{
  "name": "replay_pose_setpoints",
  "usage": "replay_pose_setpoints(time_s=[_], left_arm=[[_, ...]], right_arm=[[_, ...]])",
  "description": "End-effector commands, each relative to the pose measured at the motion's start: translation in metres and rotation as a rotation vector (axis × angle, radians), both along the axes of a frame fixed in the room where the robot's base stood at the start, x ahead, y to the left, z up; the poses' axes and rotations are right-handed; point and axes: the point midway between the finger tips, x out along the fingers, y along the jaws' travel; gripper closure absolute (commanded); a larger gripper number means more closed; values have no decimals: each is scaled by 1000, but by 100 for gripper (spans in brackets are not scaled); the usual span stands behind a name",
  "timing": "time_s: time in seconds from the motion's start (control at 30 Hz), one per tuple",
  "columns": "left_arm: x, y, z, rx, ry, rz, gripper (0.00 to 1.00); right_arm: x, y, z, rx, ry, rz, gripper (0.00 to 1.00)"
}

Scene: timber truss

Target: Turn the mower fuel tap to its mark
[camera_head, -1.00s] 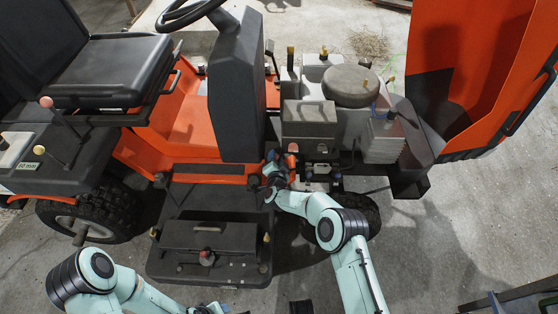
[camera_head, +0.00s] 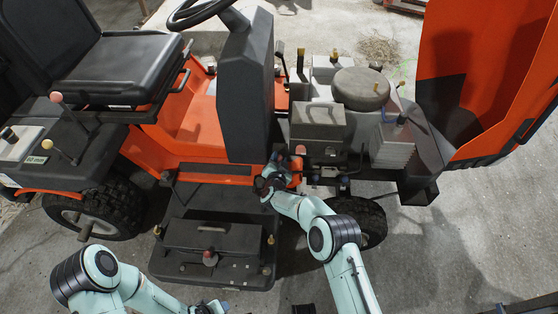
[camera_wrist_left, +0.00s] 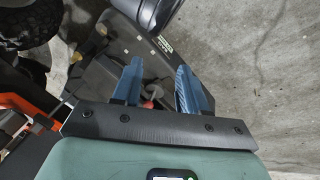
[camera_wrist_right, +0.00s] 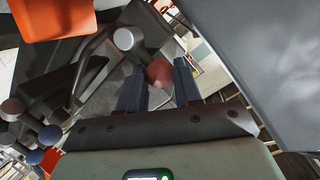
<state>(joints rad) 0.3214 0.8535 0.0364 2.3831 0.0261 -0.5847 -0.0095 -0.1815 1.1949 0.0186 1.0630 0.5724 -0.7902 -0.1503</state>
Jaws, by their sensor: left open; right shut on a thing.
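My right gripper (camera_head: 279,170) is at the mower's engine side, just below the grey engine block. In the right wrist view, a round red knob (camera_wrist_right: 158,73) sits between the two blue fingertips of this gripper (camera_wrist_right: 158,85), which is shut on it. I take this knob to be the fuel tap; its mark cannot be made out. An orange-red part (camera_head: 296,164) shows beside the right gripper in the head view. My left gripper (camera_wrist_left: 158,80) is open and empty above the black mower deck (camera_wrist_left: 115,70). Only part of it shows at the head view's bottom edge.
The grey engine (camera_head: 317,120) and a raised orange hood (camera_head: 475,60) stand to the right. The steering column (camera_head: 245,90) rises left of the right gripper. Several other knobs (camera_wrist_right: 124,38) crowd the right wrist view. Concrete floor at lower right is clear.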

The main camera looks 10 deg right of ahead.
Motion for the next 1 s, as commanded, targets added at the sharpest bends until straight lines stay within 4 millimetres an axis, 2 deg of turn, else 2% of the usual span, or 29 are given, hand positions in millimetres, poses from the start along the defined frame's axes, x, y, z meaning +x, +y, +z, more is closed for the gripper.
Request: replay_pose_setpoints(time_s=[0.03,0.07,0.1,0.13,0.43,0.57,0.77,1.0], left_arm=[[0,0,0,0,0,0,57],[0,0,0,0,0,0,57],[0,0,0,0,0,0,57],[0,0,0,0,0,0,57],[0,0,0,0,1,0,57],[-5,-3,5,-6,13,-5,57],[-24,-13,21,-32,63,-26,57],[-49,-25,38,-63,127,-54,57]], right_arm=[[0,2,0,-1,0,4,97],[0,2,0,-1,0,5,60],[0,2,0,0,-1,5,47],[0,2,0,0,0,4,42],[-1,1,0,0,1,2,42],[-7,3,3,-1,2,3,42],[-36,9,15,-1,2,5,42],[-82,19,28,-1,1,6,42]])
